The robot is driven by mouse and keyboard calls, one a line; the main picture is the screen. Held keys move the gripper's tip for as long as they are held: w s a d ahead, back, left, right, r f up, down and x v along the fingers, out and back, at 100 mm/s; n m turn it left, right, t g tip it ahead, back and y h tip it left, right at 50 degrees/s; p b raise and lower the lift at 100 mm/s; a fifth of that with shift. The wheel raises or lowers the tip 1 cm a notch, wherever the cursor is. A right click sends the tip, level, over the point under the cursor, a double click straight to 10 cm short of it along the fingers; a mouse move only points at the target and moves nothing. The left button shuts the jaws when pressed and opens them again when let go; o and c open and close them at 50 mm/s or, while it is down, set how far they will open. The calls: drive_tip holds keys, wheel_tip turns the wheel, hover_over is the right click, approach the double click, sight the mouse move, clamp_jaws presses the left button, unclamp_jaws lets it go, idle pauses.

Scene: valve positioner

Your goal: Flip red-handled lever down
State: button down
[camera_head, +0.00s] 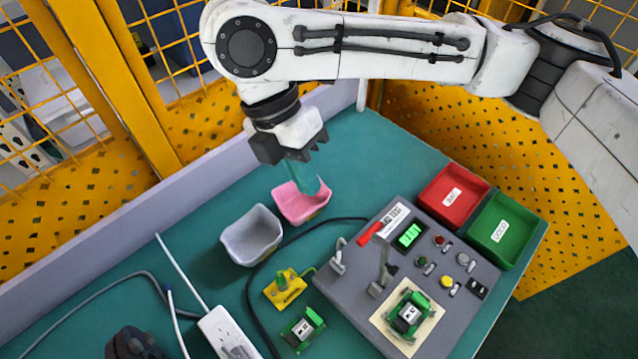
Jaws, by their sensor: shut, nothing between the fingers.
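The red-handled lever (370,232) is on the top of the grey test box (340,290), left of a green-lit display. Its red handle lies slanted in the picture, with the lower end toward the left. I cannot tell from this view how far it is raised. My gripper (316,186) is shut and empty. It hangs above the pink bin, up and left of the lever, and is well apart from it.
A pink bin (290,207) and a grey bin (240,245) stand left of the box. Metal clamps (383,270) rise from the box near a green circuit board (409,313). Red (440,210) and green (490,245) trays stand behind it. A black cable (275,262) runs left of the box.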

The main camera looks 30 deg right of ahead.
drive_tip(key=s+d+f+p, duration=0.2)
drive_tip(key=s+d+f, duration=0.1)
drive_tip(key=s+f, duration=0.3)
drive_tip(key=shift+d+f, duration=0.2)
drive_tip(key=shift+f, duration=0.65)
drive_tip(key=shift+s, duration=0.1)
